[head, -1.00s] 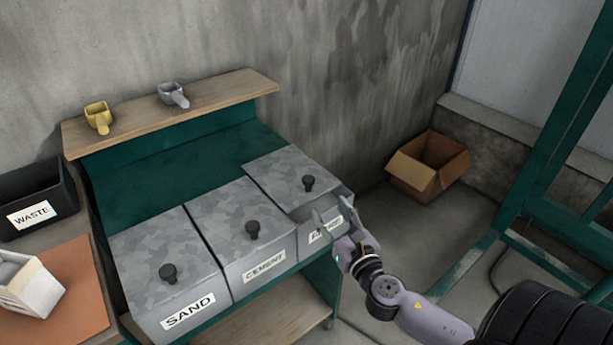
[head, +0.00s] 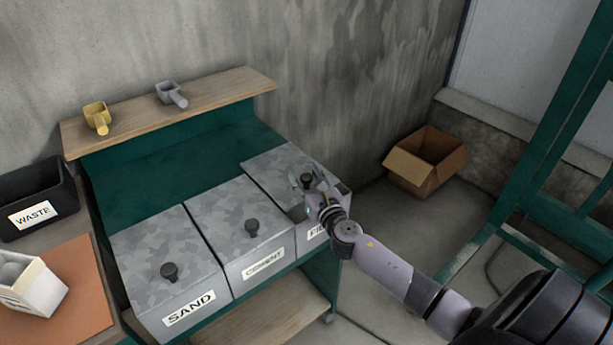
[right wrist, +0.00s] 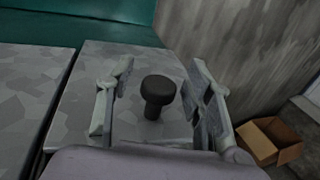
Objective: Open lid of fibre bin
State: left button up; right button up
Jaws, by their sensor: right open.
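The fibre bin (head: 318,232) is the rightmost of three grey metal bins on the green bench, its label partly hidden by my gripper. Its lid (head: 270,172) is down, with a black knob (head: 307,180) on top. My right gripper (head: 305,187) is open at the knob. In the right wrist view the knob (right wrist: 158,95) stands between the two spread fingers, with a gap on each side. The lid (right wrist: 130,65) lies flat beneath them. My left gripper is not in view.
The cement bin (head: 262,262) and sand bin (head: 187,308) stand to the left, lids down. A wooden shelf (head: 135,112) behind holds a yellow scoop (head: 97,117) and a grey scoop (head: 171,93). A cardboard box (head: 410,167) sits on the floor right, near a green frame (head: 540,150).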

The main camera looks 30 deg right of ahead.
grip_shut()
dwell(0.6)
